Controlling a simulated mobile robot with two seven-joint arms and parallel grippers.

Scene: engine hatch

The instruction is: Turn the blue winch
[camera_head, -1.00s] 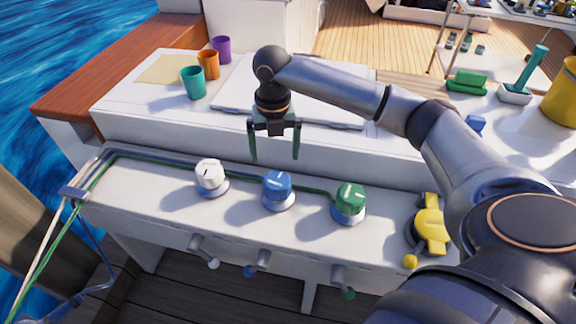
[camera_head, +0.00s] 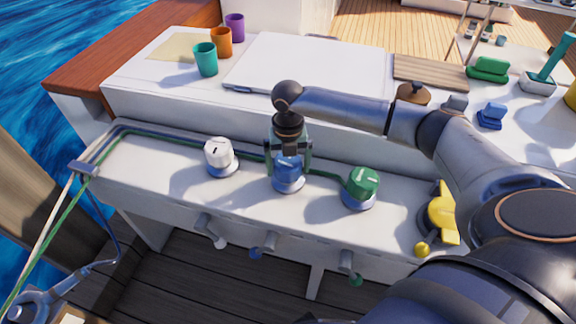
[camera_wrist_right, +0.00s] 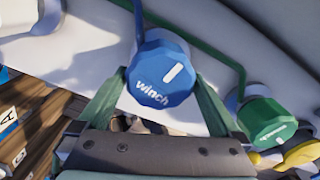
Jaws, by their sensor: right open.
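The blue winch (camera_head: 288,172) stands on the white ledge between a white winch (camera_head: 219,155) and a green winch (camera_head: 361,185). In the right wrist view the blue winch (camera_wrist_right: 160,72) shows its top, with a white mark and the word "winch". My right gripper (camera_head: 290,163) is open at the blue winch, its green fingers spread to either side of it. In the right wrist view the fingers of my right gripper (camera_wrist_right: 160,85) also flank the knob. I cannot tell whether they touch it. My left gripper is not in view.
A yellow winch-like fitting (camera_head: 441,213) sits at the right end of the ledge. Green and blue lines run along the ledge. Small handles, including a blue-tipped one (camera_head: 256,252), hang below its front. Teal (camera_head: 206,59), orange and purple cups stand behind.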

